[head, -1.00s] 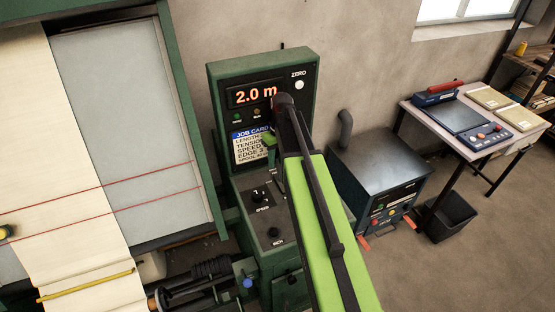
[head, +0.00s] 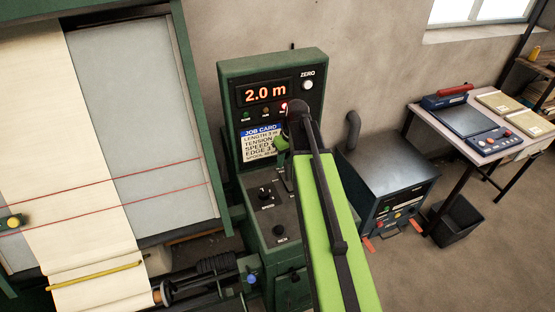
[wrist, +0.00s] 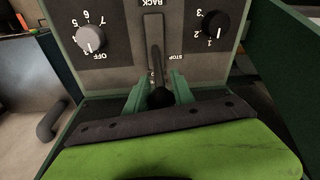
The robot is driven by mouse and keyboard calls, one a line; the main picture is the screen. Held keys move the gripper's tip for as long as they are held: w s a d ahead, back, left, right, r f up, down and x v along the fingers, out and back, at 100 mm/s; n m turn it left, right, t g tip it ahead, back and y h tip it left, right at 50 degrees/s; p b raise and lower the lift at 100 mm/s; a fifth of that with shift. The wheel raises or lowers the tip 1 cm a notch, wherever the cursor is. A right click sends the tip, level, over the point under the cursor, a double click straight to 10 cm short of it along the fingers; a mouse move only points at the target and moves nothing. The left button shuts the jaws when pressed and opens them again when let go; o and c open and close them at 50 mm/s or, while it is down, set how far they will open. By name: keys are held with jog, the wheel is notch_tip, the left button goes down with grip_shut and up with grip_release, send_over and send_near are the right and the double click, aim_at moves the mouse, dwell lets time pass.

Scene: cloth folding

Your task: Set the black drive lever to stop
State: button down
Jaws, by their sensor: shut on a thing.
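The black drive lever shows in the wrist view as a dark shaft (wrist: 156,62) with a round black knob (wrist: 160,97). It stands in a slotted plate on the green console (head: 313,60). In this upside-down view, the word STOP is beside the slot and BACK is at its far end. My gripper (wrist: 158,92) is shut on the knob, with one green finger on each side. In the head view my gripper (head: 284,146) is over the console's sloping panel, and my arm hides part of it. I cannot tell exactly which mark the lever stands at.
The console has two dials (wrist: 90,38), a display (head: 265,93) reading 2.0 m, a lit red lamp and a job card (head: 262,143). Cream cloth (head: 85,130) hangs at left. A dark blue cabinet (head: 390,165) and a side table stand at right, with a bin below.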

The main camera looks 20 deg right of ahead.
aim_at(286, 173)
jog(key=shift+s+a+r+t, duration=0.1)
jog(key=shift+s+t, duration=0.1)
jog(key=shift+s, duration=0.2)
jog(key=shift+s+a+r+t, duration=0.1)
jog(key=shift+s+t, duration=0.1)
jog(key=shift+s, duration=0.95)
jog(key=c, duration=1.1)
grip_release()
jog(key=shift+c, duration=0.2)
jog(key=p+v, duration=1.7)
jog(key=shift+r, duration=0.2)
